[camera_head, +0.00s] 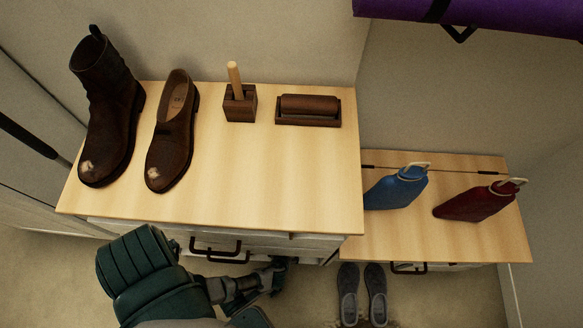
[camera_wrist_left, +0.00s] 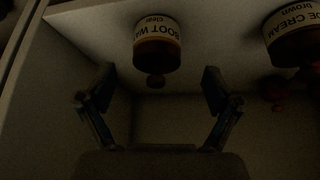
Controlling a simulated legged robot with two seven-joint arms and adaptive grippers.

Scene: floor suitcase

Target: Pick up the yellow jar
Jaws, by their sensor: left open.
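In the left wrist view, a round jar (camera_wrist_left: 157,48) has a pale label reading "BOOT WA…" and "clear", upside down, and a dull amber-brown body. The light is dim, so I cannot tell whether it is the yellow jar. My left gripper (camera_wrist_left: 158,94) is open and empty, its two fingers apart on either side below the jar, not touching it. In the head view, my left gripper (camera_head: 272,276) is low at the front of the cabinet, partly hidden. No jar shows in the head view. My right gripper is not in view.
A second jar (camera_wrist_left: 294,36), labelled cream, brown, sits at the right. A pale panel edge (camera_wrist_left: 48,48) runs along the left.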

